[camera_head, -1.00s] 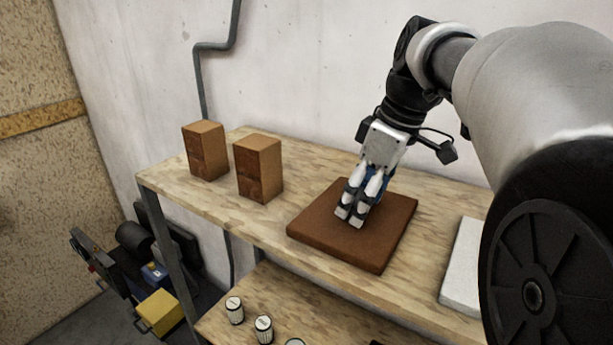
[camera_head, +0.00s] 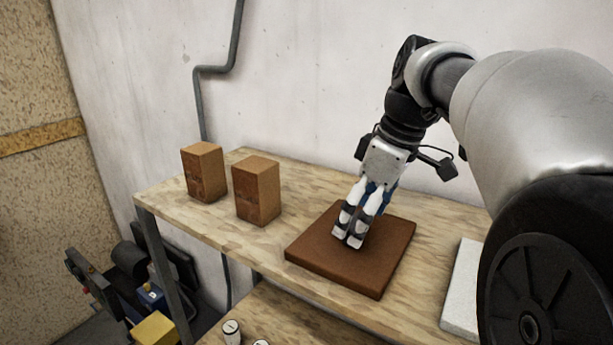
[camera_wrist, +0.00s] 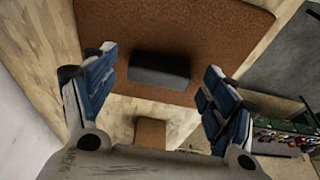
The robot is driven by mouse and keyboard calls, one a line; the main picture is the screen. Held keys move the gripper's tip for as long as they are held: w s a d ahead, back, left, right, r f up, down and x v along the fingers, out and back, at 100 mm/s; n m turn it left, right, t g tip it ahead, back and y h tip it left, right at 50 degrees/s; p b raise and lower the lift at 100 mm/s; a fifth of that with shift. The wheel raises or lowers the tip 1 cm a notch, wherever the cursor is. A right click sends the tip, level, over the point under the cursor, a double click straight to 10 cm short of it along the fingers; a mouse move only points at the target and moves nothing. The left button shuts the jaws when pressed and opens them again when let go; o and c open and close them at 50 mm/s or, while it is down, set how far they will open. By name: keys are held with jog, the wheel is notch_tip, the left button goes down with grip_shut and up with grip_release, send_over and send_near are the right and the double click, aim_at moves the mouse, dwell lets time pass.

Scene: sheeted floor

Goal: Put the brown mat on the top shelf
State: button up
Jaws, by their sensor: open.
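The brown mat (camera_head: 320,255) lies flat on the top shelf (camera_head: 225,238), a plywood board. My gripper (camera_head: 348,238) is above the middle of the mat, pointing down, with its fingers apart. In the wrist view the mat (camera_wrist: 215,30) fills the upper middle. A dark grey block (camera_wrist: 160,70) shows there between my open fingertips (camera_wrist: 162,72), over the mat. I cannot tell whether it is fixed to the mat. My gripper hides it in the head view.
Two brown boxes (camera_head: 203,173) (camera_head: 257,192) stand on the shelf left of the mat. A white slab (camera_head: 461,290) lies to its right. White cans (camera_head: 232,333) stand on the lower shelf. A wall with a grey pipe (camera_head: 198,105) is behind.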

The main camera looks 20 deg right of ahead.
aim_at(376, 243)
jog(key=p+v, duration=0.1)
jog(key=v, duration=1)
